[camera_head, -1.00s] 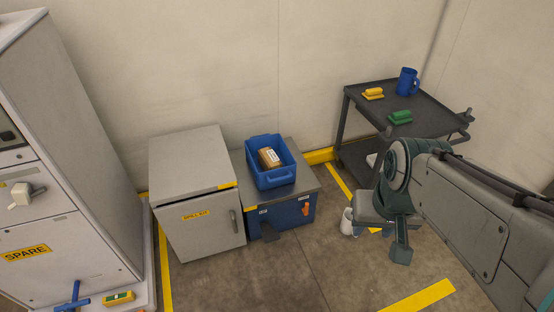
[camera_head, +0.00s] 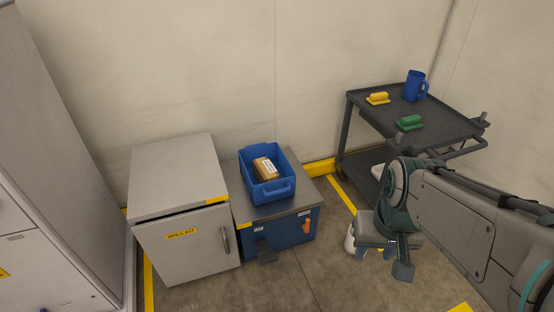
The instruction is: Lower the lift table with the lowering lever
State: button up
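The lift table is a low blue unit with a grey top (camera_head: 285,208), between the spill kit cabinet and the cart. A small orange lever (camera_head: 306,226) shows on the right of its blue front, under a small label. A dark pedal-like piece (camera_head: 265,251) sticks out at the lower left of the front. A blue bin (camera_head: 272,189) with a brown labelled package (camera_head: 265,168) stands on the top. My gripper (camera_head: 404,270) hangs to the right of the lift table, apart from it. Its fingers do not show clearly enough to tell open from shut.
A grey spill kit cabinet (camera_head: 183,253) stands directly left of the lift table. A dark cart (camera_head: 437,135) at the right carries a blue mug (camera_head: 415,86), a yellow item (camera_head: 378,98) and a green item (camera_head: 409,122). A white container (camera_head: 350,240) is beside my gripper. Floor in front is clear.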

aim_at(306, 227)
jog(key=k, duration=0.65)
jog(key=u, duration=0.1)
jog(key=i, duration=1.35)
jog(key=z, duration=0.9)
